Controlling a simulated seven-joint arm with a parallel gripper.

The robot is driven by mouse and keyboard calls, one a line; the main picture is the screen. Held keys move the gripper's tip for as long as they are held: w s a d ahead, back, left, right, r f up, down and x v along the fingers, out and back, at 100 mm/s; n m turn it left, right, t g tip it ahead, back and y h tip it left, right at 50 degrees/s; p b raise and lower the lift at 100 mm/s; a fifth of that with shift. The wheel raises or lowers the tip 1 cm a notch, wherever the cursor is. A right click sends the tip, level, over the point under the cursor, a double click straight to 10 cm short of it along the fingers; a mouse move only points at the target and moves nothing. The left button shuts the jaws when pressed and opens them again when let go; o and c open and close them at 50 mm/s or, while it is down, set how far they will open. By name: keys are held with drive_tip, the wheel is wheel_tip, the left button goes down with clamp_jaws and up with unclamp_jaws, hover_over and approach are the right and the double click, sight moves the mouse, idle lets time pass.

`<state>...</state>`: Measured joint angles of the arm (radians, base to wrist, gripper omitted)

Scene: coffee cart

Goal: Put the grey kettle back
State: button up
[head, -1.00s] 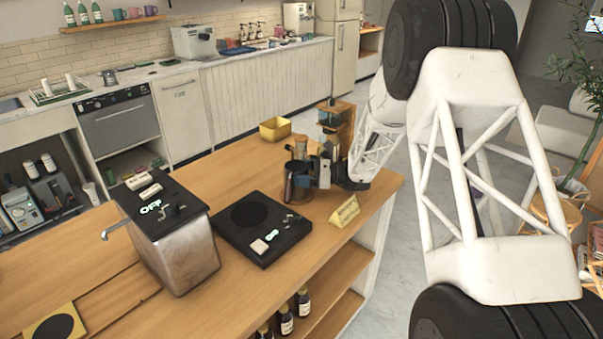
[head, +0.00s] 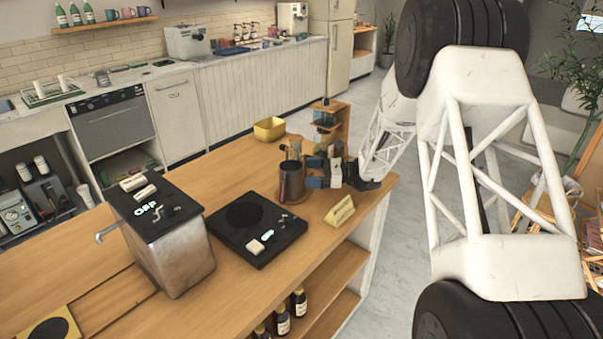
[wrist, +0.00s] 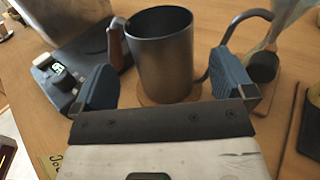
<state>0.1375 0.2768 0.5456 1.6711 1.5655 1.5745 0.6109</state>
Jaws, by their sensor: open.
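The grey kettle (head: 291,183) stands upright on a round wooden coaster (head: 292,198) near the right end of the wooden counter. In the wrist view the kettle (wrist: 158,58) is open-topped, with a brown handle at left and a thin curved spout at right. My gripper (head: 315,172) is just right of the kettle in the head view. Its two blue fingers are wide apart in the wrist view (wrist: 165,85), one on each side of the kettle's near face, with gaps showing. My gripper holds nothing.
A yellow box (head: 269,130) and a wooden stand (head: 341,125) are behind. A small yellow sign (head: 340,210) stands near the counter's right edge.

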drive_tip(key=shift+s+d, duration=0.25)
drive_tip(key=shift+d, duration=1.5)
drive_tip(key=shift+s+d, duration=0.2)
drive_tip(key=shift+d, duration=1.5)
drive_tip(key=s+a+r+n+g+h, duration=0.1)
drive_tip(key=s+a+r+n+h, duration=0.2)
drive_tip(key=s, duration=0.4)
drive_tip(key=s+a+r+n+g+h, duration=0.1)
drive_tip(key=s+r+n+g+h, duration=0.1)
drive_tip(key=s+r, duration=0.4)
drive_tip(key=s+a+r+n+g+h, duration=0.1)
drive_tip(key=s+a+r+n+h, duration=0.2)
drive_tip(key=s, duration=0.6)
drive_tip(key=s+d+r+n+t+h, duration=0.1)
drive_tip(key=s+d+n+h, duration=0.1)
drive_tip(key=s, duration=0.7)
drive_tip(key=s+d+r+n+t+h, duration=0.1)
drive_tip(key=s+n+h, duration=0.3)
drive_tip(key=s, duration=0.5)
drive_tip(key=s+d+r+n+t+h, duration=0.2)
drive_tip(key=s+d+n+h, duration=0.2)
drive_tip(key=s, duration=0.6)
drive_tip(key=shift+r+n, duration=0.2)
drive_tip(key=shift+n, duration=0.2)
drive_tip(key=shift+d, duration=0.1)
